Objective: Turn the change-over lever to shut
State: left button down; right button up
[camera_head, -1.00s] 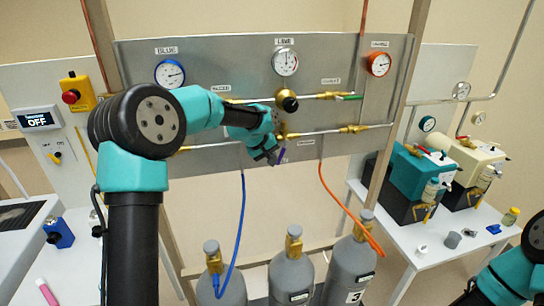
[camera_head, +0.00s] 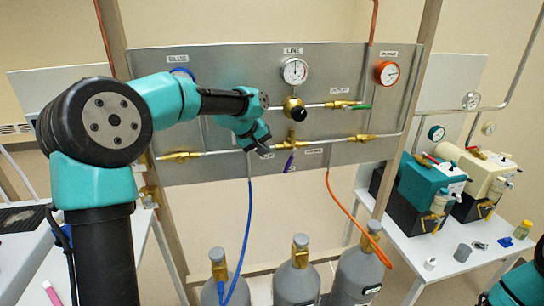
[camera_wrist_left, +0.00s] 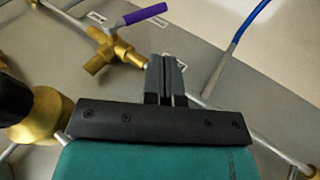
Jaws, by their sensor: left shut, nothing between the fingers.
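The change-over lever appears to be the purple-handled one (camera_head: 288,163) on a brass valve (camera_head: 290,141) in the lower pipe, mid-panel. Its handle hangs down, slightly tilted, in the head view. In the left wrist view the purple handle (camera_wrist_left: 147,14) reaches up and right from the brass valve body (camera_wrist_left: 112,50). My left gripper (camera_head: 264,151) is shut and empty, just left of the lever and apart from it. Its closed fingers show in the left wrist view (camera_wrist_left: 166,65). My right gripper is out of view; only part of that arm shows at lower right.
Above the valve are a brass regulator with a black knob (camera_head: 296,110) and a gauge (camera_head: 295,71). A green-handled valve (camera_head: 350,105) sits to the right. A blue hose (camera_head: 248,215) and an orange hose (camera_head: 345,208) hang below, towards the grey cylinders (camera_head: 297,281).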

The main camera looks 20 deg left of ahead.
aim_at(290, 161)
pick_arm(q)
jog(key=shift+v, duration=0.9)
jog(key=shift+d, duration=0.1)
jog(key=shift+w+d+m+g+y, duration=0.3)
jog(key=shift+w+d+m+y, duration=0.45)
jog(key=shift+d+m, duration=0.3)
jog(key=shift+w, duration=0.1)
jog(key=x, duration=1)
